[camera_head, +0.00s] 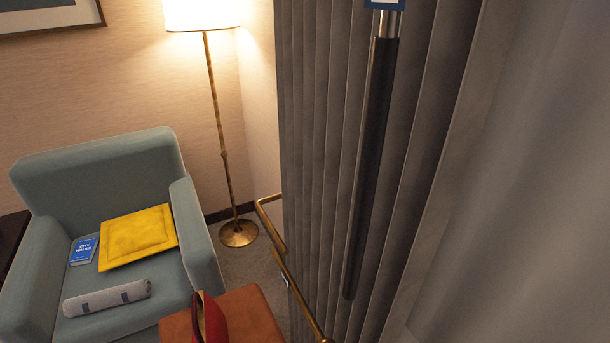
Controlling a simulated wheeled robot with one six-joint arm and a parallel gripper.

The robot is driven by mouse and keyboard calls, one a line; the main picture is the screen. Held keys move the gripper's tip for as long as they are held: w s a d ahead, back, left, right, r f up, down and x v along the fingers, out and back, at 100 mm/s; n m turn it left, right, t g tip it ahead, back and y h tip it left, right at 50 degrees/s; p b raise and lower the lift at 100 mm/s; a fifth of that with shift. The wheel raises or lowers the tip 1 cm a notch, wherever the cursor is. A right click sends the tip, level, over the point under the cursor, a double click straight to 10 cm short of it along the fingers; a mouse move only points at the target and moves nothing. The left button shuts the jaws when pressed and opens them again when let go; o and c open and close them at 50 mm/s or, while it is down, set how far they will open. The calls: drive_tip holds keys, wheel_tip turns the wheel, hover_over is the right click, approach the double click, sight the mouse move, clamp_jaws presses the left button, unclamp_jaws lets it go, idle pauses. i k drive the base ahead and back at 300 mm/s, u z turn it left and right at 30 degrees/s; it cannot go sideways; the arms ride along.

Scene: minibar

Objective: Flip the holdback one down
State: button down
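A brass bar, which looks like the curtain holdback (270,224), sits at the left edge of the grey curtain (318,150). Its upper piece is bent and reaches up and left to a hooked end. A second brass length (300,297) runs from near its lower end down and right to the bottom edge of the picture. I cannot tell whether the two are one piece. A small light fitting shows beside it. My gripper is not in view.
A dark rod (370,170) with a metal top hangs in front of the curtain. A brass floor lamp (217,120) stands behind. A blue armchair (100,165) holds a yellow cushion (138,236), a book (83,251) and a grey roll (107,297). A red object (210,320) rests on a brown top (250,318).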

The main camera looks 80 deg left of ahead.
sight(287, 278)
drive_tip(key=u, duration=0.65)
drive_tip(key=k, duration=1.25)
drive_tip(key=u, duration=0.9)
drive_tip(key=i, duration=0.5)
drive_tip(key=u, duration=0.65)
drive_tip(key=k, duration=0.4)
drive_tip(key=z, duration=0.5)
drive_tip(key=i, duration=0.5)
